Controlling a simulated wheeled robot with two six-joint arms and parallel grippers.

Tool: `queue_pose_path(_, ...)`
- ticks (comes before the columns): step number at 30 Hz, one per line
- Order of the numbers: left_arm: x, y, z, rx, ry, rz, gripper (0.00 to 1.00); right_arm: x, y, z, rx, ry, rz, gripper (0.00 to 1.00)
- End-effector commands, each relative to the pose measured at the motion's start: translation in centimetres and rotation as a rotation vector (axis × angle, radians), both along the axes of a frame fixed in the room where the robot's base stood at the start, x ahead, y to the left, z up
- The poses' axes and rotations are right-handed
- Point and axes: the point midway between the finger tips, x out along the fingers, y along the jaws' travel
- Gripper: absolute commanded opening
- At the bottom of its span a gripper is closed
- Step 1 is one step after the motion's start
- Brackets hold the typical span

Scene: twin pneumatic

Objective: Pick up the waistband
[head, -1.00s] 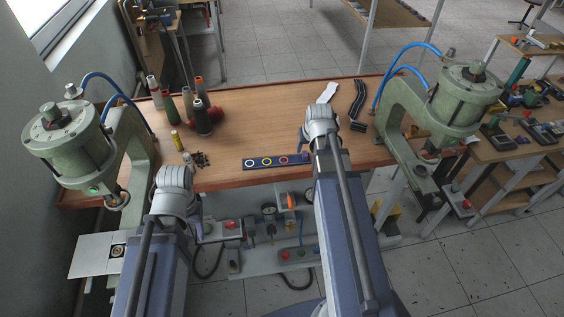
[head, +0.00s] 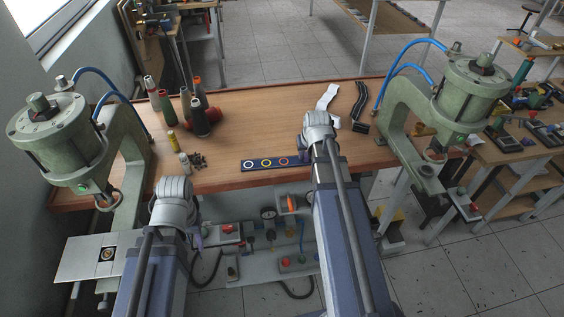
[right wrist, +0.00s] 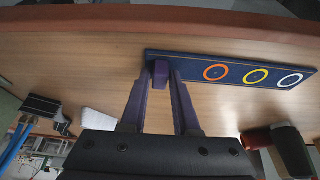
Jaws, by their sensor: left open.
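Two bands lie near the back right of the wooden table in the head view: a white strip (head: 327,97) and a dark curved strip (head: 358,104). I cannot tell which is the waistband. In the right wrist view the white strip (right wrist: 97,120) and a dark piece (right wrist: 42,107) show at left. My right gripper (right wrist: 160,74) has two purple fingers with a gap between them, by the end of a blue board. A small purple block shows between the tips; I cannot tell whether it is held. My left gripper (head: 197,240), mostly hidden by its arm, is open at the front edge.
The blue board (head: 264,163) with coloured rings lies at the table's front. Thread cones (head: 199,118) and small bottles stand at left. Green presses stand at left (head: 49,135) and right (head: 465,93), with blue hoses. The table's middle (head: 260,115) is clear.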

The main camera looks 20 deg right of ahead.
Motion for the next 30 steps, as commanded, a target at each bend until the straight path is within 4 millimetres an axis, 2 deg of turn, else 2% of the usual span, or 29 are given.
queue_pose_path(1, 0.0, 0.0, 0.0, 0.0, 0.0, 0.0, 0.5, 0.0, 0.0, 0.0, 0.0, 0.0, 0.0, 0.23)
queue_pose_path(7, 0.0, 0.0, 0.0, 0.0, 0.0, 0.0, 0.5, 0.0, 0.0, 0.0, 0.0, 0.0, 0.0, 0.0)
queue_pose_path(23, 0.0, 0.0, 0.0, 0.0, 0.0, 0.0, 0.5, 0.0, 0.0, 0.0, 0.0, 0.0, 0.0, 0.0)
queue_pose_path(30, 0.0, 0.0, 1.2, 0.0, 0.0, 0.0, 0.5, 0.0, 0.0, 1.2, 0.0, 0.0, 0.0, 0.0)
